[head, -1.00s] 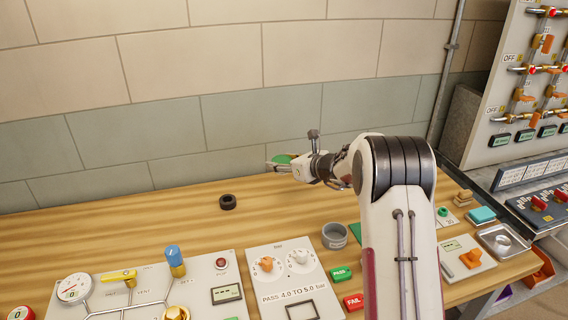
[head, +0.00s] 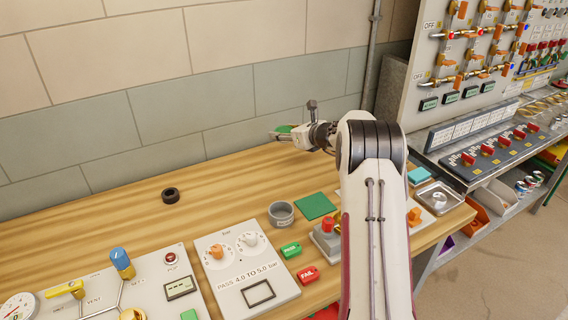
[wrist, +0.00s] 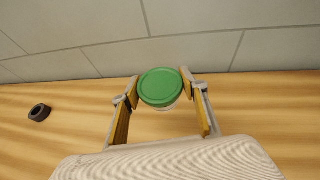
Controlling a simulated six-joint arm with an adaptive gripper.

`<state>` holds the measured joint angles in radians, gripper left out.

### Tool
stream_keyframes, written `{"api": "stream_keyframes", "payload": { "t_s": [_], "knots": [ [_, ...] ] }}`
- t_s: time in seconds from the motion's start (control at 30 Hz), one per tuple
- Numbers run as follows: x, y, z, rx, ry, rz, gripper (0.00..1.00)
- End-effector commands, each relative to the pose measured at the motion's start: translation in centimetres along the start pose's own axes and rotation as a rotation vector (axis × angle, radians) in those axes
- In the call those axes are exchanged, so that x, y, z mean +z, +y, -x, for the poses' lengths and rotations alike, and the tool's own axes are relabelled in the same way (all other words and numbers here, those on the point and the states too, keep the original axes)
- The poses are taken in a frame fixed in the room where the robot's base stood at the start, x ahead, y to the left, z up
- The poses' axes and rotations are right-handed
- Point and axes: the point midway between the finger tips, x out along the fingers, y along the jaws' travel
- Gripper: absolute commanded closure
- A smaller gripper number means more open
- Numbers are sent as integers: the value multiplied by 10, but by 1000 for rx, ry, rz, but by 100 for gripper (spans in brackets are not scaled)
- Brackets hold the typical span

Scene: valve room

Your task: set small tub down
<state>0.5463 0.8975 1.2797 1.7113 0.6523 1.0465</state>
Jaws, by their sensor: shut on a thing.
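The small tub (wrist: 161,88) has a green lid and a pale body. It sits between the two fingertips of my gripper (wrist: 160,85) in the wrist view, and the fingers are shut on it. In the head view my gripper (head: 284,133) is above the back of the wooden bench, near the wall, with the green lid (head: 284,128) showing at its tip. The tub appears held in the air above the bench. Its underside is hidden.
A black ring (head: 170,195) lies on the bench (head: 120,215) at left. A grey round container (head: 281,213) and a green square mat (head: 315,206) lie nearer the middle. Control panels (head: 245,275) line the front. A metal tray (head: 438,197) is at right. The back left is clear.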

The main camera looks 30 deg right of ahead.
Motion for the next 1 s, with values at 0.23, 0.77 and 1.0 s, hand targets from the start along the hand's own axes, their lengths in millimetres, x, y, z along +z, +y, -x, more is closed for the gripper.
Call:
{"api": "stream_keyframes", "payload": {
  "t_s": [0.23,0.77,1.0],
  "knots": [
    [8,-4,-1,-2,0,-27,77],
    [-3,-3,-5,-1,2,-32,77],
    [-32,-2,-17,-1,2,-33,77]
  ]
}}
